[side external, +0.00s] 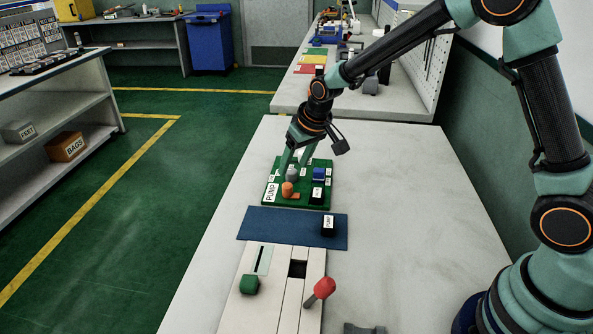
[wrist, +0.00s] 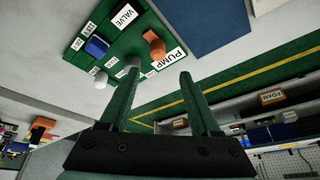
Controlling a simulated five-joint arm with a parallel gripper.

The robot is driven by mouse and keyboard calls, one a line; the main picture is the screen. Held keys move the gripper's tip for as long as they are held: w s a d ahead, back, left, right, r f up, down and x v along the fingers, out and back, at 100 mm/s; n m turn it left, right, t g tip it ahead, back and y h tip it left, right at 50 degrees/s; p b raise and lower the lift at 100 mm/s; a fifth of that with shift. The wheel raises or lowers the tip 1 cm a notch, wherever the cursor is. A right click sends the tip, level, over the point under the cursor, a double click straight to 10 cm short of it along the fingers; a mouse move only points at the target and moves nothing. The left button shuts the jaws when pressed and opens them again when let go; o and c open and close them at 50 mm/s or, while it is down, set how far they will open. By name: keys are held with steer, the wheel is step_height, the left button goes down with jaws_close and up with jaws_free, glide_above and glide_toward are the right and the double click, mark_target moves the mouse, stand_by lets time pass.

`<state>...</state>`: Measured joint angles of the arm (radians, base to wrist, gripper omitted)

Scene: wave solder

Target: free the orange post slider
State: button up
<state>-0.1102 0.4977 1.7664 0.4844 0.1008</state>
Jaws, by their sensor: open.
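The orange post slider (side external: 287,188) stands on the green board (side external: 270,203) beside its PUMP label, with a small orange part at its foot. It also shows in the wrist view (wrist: 154,43), beyond my fingertips. My gripper (side external: 292,168) is open and points down over the board's left part, near a grey round piece (side external: 292,176) just behind the orange post. In the wrist view my gripper (wrist: 158,76) has nothing between its fingers, and the orange post lies beyond the gap. Whether a fingertip touches the grey piece I cannot tell.
A blue block (side external: 319,173) and a black block (side external: 317,196) sit on the board's right side. A blue mat (side external: 270,222) in front bears a black labelled block (side external: 328,226). Nearer are a green knob (side external: 249,285) and a red-knobbed lever (side external: 321,290). The table's right side is clear.

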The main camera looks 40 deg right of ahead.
steer(key=shift+v, duration=1.25)
steer(key=shift+r, duration=0.1)
steer(key=s+d+r, duration=0.2)
steer(key=s+r, duration=0.2)
steer(key=s, duration=0.3)
steer(key=s+d+r, duration=0.1)
steer(key=s+r, duration=0.3)
steer(key=s, duration=0.3)
steer(key=s+d+r+t, duration=0.1)
steer(key=s+d+r, duration=0.1)
steer(key=s, duration=0.5)
steer(key=shift+s+d+r, duration=0.3)
steer(key=shift+r, duration=0.6)
